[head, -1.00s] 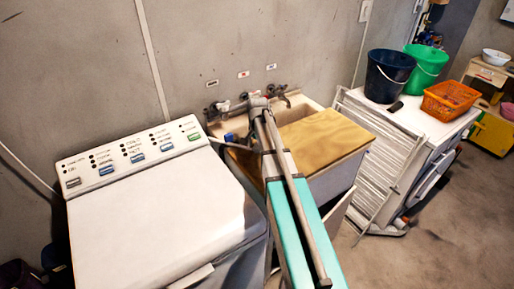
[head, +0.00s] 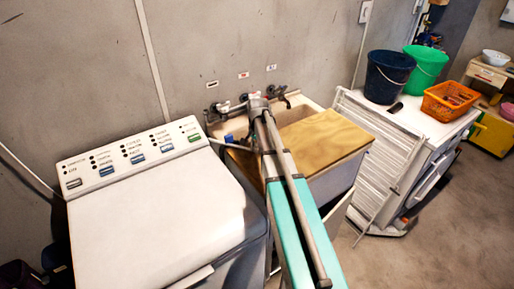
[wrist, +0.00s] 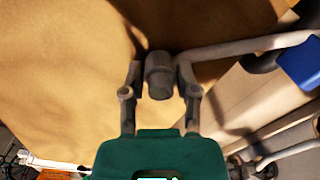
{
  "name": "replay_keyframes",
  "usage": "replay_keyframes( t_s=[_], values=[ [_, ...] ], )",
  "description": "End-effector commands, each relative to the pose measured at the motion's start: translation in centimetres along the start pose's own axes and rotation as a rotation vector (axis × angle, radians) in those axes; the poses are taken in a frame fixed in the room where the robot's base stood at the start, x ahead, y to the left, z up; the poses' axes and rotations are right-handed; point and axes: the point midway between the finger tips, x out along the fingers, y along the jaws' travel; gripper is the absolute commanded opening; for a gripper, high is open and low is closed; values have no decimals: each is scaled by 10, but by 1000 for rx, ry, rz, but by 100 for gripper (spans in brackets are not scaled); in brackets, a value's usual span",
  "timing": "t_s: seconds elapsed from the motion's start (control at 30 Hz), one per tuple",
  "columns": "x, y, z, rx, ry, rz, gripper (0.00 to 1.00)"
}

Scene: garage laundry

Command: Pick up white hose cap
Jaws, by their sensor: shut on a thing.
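In the wrist view, my gripper (wrist: 160,84) has its two fingers closed on the sides of a short pale-grey cylinder, which appears to be the white hose cap (wrist: 159,75). A pale hose or pipe (wrist: 250,47) runs right from beside the right finger. The tan wooden board (wrist: 70,60) fills the view beyond the fingers; whether the cap touches it I cannot tell. In the head view, my arm crosses in front of the sink, and the gripper and cap are hidden behind it. A thin pale pipe (head: 230,145) shows just left of the arm.
The sink (head: 297,112) has taps on the wall behind it and the board (head: 320,140) over its right part. A blue object (head: 229,138) sits at its left. The washing machine (head: 150,215) stands left, a white cabinet with buckets (head: 388,75) right. Floor at lower right is clear.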

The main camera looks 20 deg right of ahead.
Motion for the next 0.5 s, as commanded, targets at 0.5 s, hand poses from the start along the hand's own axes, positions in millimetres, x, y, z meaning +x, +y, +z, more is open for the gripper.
replay_keyframes(
  t_s=[0.5],
  values=[
    [-44, 9, 5, 1, 0, 0, 0]
  ],
)
